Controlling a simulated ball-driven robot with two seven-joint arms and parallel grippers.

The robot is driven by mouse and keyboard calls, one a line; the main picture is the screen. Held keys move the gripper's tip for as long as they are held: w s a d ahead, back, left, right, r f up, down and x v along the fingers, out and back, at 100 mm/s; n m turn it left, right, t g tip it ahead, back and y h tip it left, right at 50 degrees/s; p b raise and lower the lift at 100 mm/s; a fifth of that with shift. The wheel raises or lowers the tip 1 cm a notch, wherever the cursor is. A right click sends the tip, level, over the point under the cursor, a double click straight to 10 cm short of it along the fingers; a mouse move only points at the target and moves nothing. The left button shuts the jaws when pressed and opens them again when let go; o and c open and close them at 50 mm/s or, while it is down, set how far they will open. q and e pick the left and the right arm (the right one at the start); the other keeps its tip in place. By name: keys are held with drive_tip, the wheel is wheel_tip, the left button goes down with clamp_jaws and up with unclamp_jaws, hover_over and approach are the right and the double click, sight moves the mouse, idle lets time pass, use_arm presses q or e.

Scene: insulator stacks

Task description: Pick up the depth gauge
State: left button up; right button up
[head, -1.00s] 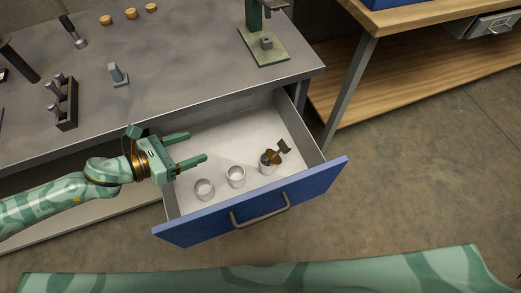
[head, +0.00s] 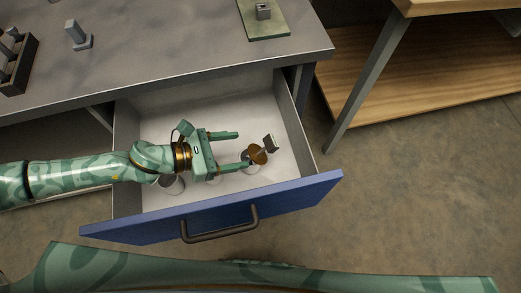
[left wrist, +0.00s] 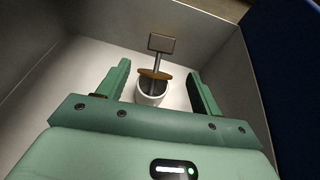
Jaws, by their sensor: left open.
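The depth gauge (head: 258,154) has a brown disc and a small grey square plate on a stem. It stands tilted in a white cup (left wrist: 152,96) inside the open drawer. In the left wrist view the gauge (left wrist: 161,43) rises upright in the picture, with its disc above the cup rim. My left gripper (head: 243,150) is open inside the drawer, reaching from the left. In the left wrist view its two fingers (left wrist: 160,70) lie either side of the gauge and cup, with gaps showing. The gauge's lower end is hidden in the cup. My right gripper is not in view.
The drawer has a blue front (head: 300,194) with a dark handle (head: 220,228) and pale walls close around my gripper. Another cup (head: 172,184) sits beneath my left wrist. The grey bench top (head: 150,50) lies behind, with a grey block (head: 76,36) and a dark rack (head: 18,68).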

sight(265, 147)
use_arm(q)
drive_tip(key=b+x, duration=0.1)
drive_tip(key=x, duration=0.5)
drive_tip(key=shift+f+b, duration=0.25)
drive_tip(key=shift+b, duration=0.05)
drive_tip(key=shift+w+d+f, duration=0.15)
drive_tip(key=shift+w+d, duration=0.05)
drive_tip(key=shift+d, duration=0.25)
drive_tip(key=b+x, duration=0.3)
drive_tip(key=x, duration=0.1)
drive_tip(key=shift+w+d+f, duration=0.1)
drive_tip(key=shift+w+d, duration=0.1)
drive_tip(key=shift+d, duration=0.25)
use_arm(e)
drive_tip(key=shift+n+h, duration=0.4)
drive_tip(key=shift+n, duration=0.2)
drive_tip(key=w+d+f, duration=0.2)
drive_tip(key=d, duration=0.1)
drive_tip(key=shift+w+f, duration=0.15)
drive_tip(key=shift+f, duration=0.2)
